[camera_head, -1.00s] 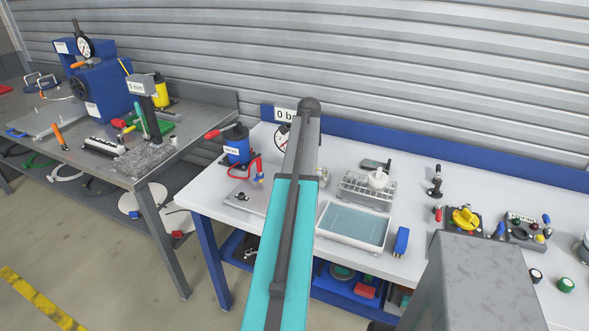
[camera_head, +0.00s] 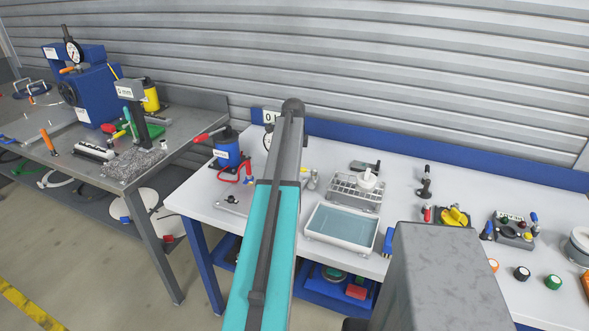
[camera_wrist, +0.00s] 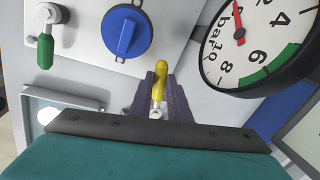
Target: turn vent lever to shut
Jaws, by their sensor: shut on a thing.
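In the wrist view the dark ribbed jaws of my gripper (camera_wrist: 160,98) are shut on a small yellow lever (camera_wrist: 160,70), which I take to be the vent lever. Its yellow end points up in the picture, and a pale metal part shows at its lower end between the jaws. No label on it can be read, and its pivot is not clear. The round pressure gauge (camera_wrist: 250,60) is close to the right, its red needle near the top of the visible dial. In the head view my arm hides the gripper and the lever.
A blue knob (camera_wrist: 127,33) and a green-handled lever (camera_wrist: 45,45) are close by on the left in the wrist view. On the white bench are a blue hand pump (camera_head: 228,150), a shallow white tray (camera_head: 341,246) and a wire rack (camera_head: 352,193).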

